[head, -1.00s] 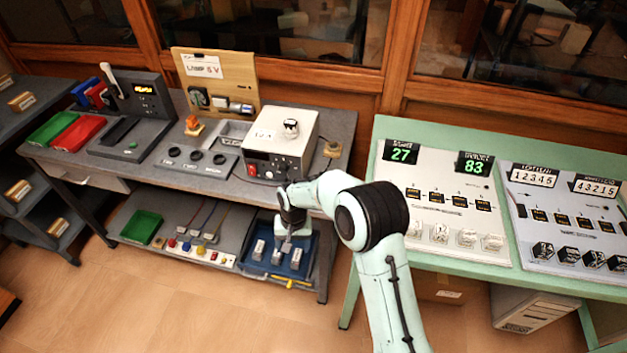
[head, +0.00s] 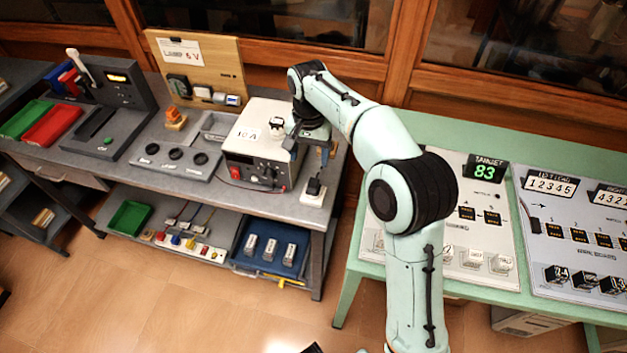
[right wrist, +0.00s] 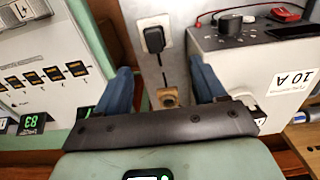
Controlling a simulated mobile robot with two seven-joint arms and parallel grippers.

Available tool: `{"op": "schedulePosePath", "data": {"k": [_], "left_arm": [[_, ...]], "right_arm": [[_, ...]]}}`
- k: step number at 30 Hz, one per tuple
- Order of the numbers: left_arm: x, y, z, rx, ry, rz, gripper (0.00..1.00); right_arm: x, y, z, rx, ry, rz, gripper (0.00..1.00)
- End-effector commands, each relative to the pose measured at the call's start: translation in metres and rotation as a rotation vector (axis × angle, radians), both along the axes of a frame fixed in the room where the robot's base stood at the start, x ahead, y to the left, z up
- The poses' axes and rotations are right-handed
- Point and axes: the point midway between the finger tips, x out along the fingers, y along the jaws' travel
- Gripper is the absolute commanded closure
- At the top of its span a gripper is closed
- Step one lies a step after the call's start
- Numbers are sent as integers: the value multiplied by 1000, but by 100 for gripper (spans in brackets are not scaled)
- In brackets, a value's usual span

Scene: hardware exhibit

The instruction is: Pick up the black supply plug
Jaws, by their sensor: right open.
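The black supply plug (head: 314,186) sits in a pale socket plate (head: 314,198) at the right end of the grey bench. My right gripper (head: 312,155) is open and empty above and just behind the plug. In the right wrist view, its two blue fingers (right wrist: 163,88) stand wide apart, with the plug beyond them, apart from both. My left gripper is not in view.
The power supply box (head: 263,140) stands close on the plug's left. A small brass-coloured fitting (right wrist: 167,97) shows between the fingers. The green table (head: 350,262) with counter panels is to the right. A blue tray (head: 243,262) is on the shelf below.

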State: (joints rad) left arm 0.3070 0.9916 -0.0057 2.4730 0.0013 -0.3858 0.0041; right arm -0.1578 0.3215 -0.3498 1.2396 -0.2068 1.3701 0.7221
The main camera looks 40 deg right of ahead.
Motion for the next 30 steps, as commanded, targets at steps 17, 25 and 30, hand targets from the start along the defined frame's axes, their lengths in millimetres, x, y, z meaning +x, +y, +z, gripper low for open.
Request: {"op": "schedulePosePath", "data": {"k": [17,25,30], "left_arm": [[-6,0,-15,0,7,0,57],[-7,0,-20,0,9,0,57],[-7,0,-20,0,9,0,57]], "right_arm": [[-3,-4,-80,0,5,-1,30],[-5,-8,-116,1,3,1,30],[-5,-8,-119,1,2,1,30]]}}
